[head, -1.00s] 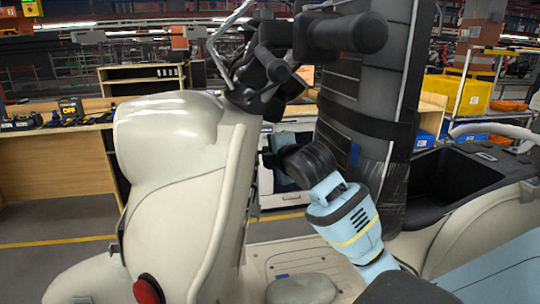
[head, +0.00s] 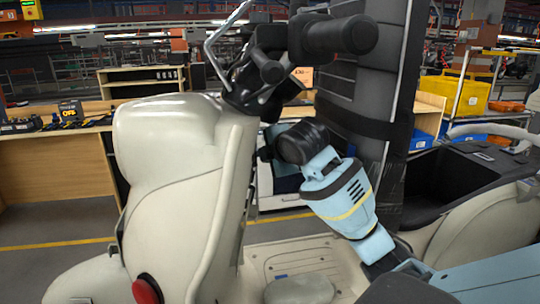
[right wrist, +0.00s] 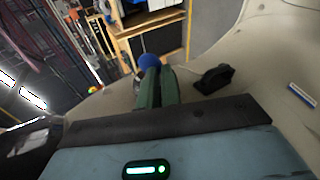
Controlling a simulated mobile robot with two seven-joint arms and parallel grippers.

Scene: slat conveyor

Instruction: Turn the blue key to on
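The blue key (right wrist: 149,61) shows in the right wrist view as a round blue head just past my fingertips, partly covered by the left-hand finger. My right gripper (right wrist: 160,70) has its two green fingers close together, with the tips pointing at the key. They look shut, with the key beyond the tips rather than clearly between them; contact cannot be told. In the head view my right arm (head: 344,196) reaches in from the lower right behind the scooter's front shield (head: 185,160). There its fingers and the key are hidden. My left gripper is not in view.
The black handlebar (head: 300,45) stands above my right wrist. A black hook (right wrist: 214,78) sits on the cream panel right of the fingers. The scooter's floorboard (head: 290,262) lies below the arm. Wooden benches (head: 55,165) stand behind.

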